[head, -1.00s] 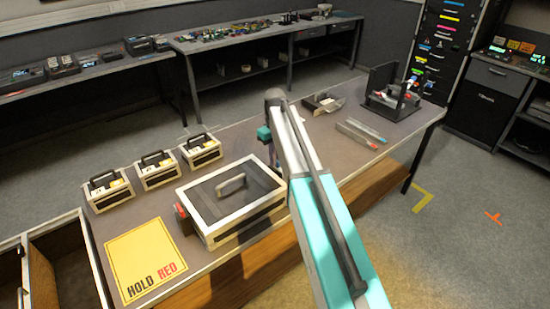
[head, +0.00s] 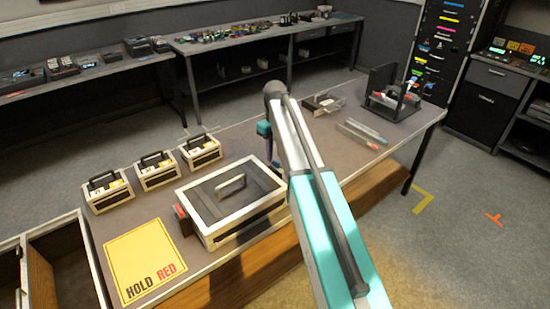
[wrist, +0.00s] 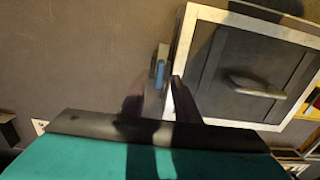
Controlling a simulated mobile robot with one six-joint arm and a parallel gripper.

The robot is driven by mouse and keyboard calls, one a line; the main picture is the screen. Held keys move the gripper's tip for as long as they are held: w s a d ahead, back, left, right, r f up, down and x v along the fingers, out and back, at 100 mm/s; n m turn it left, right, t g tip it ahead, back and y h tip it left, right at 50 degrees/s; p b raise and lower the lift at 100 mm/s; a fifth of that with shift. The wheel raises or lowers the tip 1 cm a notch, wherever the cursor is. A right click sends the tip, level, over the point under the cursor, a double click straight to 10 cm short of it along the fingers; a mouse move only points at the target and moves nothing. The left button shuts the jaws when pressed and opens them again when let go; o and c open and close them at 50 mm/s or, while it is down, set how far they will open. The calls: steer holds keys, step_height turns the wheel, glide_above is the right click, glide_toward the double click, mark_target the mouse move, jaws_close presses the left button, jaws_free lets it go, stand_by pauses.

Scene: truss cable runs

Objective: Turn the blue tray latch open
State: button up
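The tray (head: 232,197) is a pale-framed box with a dark lid and a grey handle, standing on the bench. In the wrist view the tray (wrist: 184,40) fills the upper right. The small blue latch (wrist: 159,73) sits on a light grey mount beside the tray's left edge in that view. My gripper (wrist: 160,98) has its two dark fingers apart, one to each side of the latch's line. I cannot tell whether either finger touches the latch. In the head view my arm hides the latch, and my gripper (head: 273,160) is only partly visible at the tray's right end.
Three small handled boxes (head: 158,170) stand behind the tray. A yellow HOLD RED mat (head: 143,258) lies left of it, and a red block (head: 182,211) is at its left end. Pens (head: 362,133) and a dark stand (head: 392,95) are farther right.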

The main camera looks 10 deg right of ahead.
mark_target(275, 160)
step_height(275, 160, up, 11)
steer(key=b, duration=0.2)
stand_by(0.4)
stand_by(0.3)
